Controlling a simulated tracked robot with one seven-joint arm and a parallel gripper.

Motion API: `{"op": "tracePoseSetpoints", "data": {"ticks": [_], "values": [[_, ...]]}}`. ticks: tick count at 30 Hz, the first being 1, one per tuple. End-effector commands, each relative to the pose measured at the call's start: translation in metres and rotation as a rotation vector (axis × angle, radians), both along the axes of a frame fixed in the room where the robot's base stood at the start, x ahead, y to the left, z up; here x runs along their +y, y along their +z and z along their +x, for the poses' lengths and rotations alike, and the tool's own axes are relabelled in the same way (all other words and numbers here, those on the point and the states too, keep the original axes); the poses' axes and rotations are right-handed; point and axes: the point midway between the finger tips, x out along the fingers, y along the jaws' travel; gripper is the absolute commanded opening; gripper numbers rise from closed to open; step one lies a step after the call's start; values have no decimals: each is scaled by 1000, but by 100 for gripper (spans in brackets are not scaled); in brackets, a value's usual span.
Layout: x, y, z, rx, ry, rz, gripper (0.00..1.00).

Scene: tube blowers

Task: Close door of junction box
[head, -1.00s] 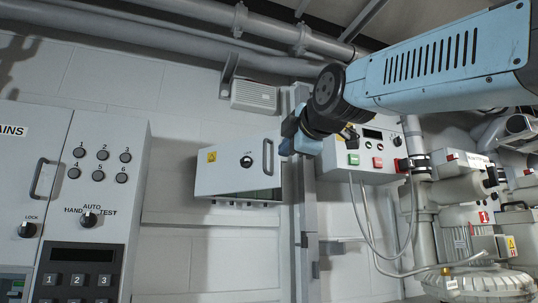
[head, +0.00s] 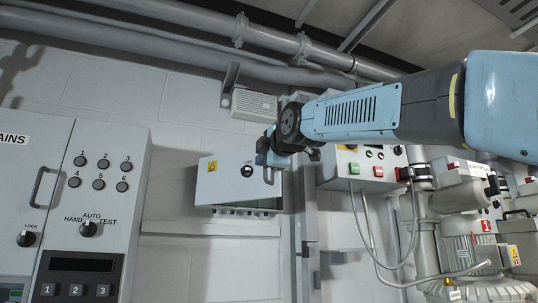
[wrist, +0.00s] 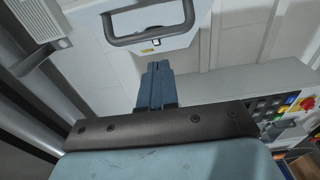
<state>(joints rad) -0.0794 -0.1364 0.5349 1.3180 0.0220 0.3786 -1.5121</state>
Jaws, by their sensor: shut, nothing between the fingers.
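The junction box (head: 247,211) is on the wall in the middle of the head view. Its pale grey door (head: 222,179) bears a yellow warning label and a black lock knob, and stands partly open, with a gap showing below its lower edge. The door handle (head: 269,174) is at the door's right side; in the wrist view the dark handle loop (wrist: 150,41) is at the top. My gripper (wrist: 155,66) is shut and empty, its blue fingertips just short of the handle in that picture. In the head view my gripper (head: 266,158) overlaps the door's right edge, partly hiding the handle.
A large control cabinet (head: 133,180) stands at left. A control box (head: 345,170) with green and red buttons, a vertical post and hanging cables are right of the junction box. Pumps (head: 465,235) fill the far right. Pipes (head: 180,45) run above.

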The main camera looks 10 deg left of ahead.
Motion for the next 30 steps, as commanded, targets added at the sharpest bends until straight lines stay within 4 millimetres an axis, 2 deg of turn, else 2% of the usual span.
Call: {"op": "tracePoseSetpoints", "data": {"ticks": [3,7,18,19,30], "values": [[-3,-1,16,1,-1,0,0],[-5,-1,25,1,-1,1,0],[-6,-1,29,1,-1,-1,0],[-13,0,28,0,-2,1,0],[-6,-1,45,3,20,1,0]]}}
